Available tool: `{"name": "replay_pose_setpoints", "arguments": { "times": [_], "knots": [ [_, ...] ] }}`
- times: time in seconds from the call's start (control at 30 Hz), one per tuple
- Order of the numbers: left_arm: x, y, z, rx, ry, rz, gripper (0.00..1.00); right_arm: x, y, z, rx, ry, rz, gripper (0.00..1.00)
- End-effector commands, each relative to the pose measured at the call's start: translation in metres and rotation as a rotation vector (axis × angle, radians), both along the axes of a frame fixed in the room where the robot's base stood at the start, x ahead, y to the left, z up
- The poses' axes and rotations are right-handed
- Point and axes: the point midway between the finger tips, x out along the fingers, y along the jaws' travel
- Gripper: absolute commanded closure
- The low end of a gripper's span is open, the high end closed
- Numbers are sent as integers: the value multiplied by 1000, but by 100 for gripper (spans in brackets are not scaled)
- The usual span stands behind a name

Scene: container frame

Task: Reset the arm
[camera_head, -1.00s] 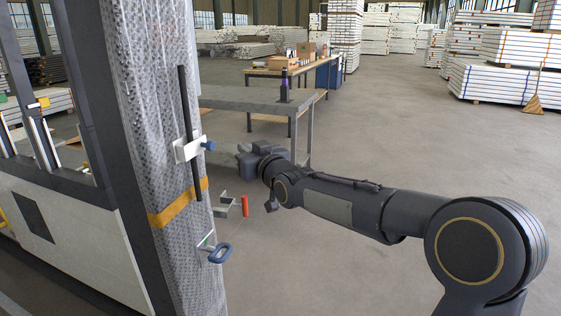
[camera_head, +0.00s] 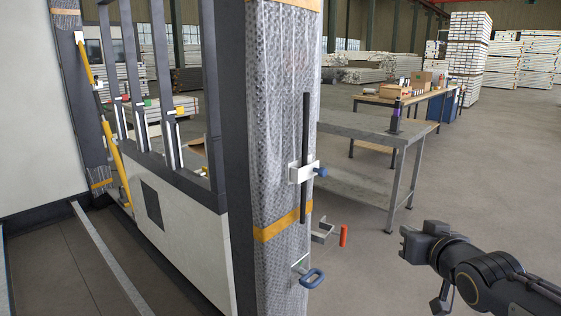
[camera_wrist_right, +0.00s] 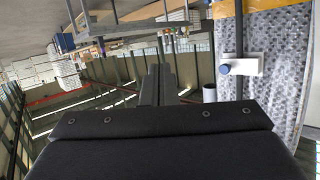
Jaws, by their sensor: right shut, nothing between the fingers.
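My right gripper (camera_head: 405,243) is at the lower right of the head view, in free air to the right of the wrapped post (camera_head: 285,120). It is clear of the post's fittings. In the right wrist view the right gripper's fingers (camera_wrist_right: 158,85) are together with nothing between them. The post carries a black vertical bar (camera_head: 306,135) with a white bracket and blue knob (camera_head: 320,172). Below are a bracket with a red handle (camera_head: 343,235) and a blue loop handle (camera_head: 312,278). My left gripper does not show.
A grey metal table (camera_head: 365,128) stands behind the post. A wooden bench (camera_head: 425,92) with boxes is farther back. The container frame's white panel (camera_head: 180,225) and dark uprights fill the left. The floor (camera_head: 480,170) around the right arm is clear.

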Motion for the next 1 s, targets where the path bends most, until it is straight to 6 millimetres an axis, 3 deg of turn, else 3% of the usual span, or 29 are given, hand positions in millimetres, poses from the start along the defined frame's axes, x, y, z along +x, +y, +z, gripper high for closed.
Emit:
{"name": "replay_pose_setpoints", "arguments": {
  "times": [0.03,0.1,0.2,0.4,0.63,0.7,1.0],
  "knots": [
    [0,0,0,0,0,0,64,-34,0,-17,26,89,-23,100],
    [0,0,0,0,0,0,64,-77,5,-46,69,226,-39,100],
    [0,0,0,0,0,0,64,-129,18,-80,128,385,-33,100],
    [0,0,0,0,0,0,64,-204,47,-126,219,600,24,100],
    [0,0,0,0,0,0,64,-272,83,-162,306,778,121,100],
    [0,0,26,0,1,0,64,-272,83,-135,306,783,122,100],
    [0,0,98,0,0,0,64,-271,82,-63,305,780,120,100]
  ]
}}
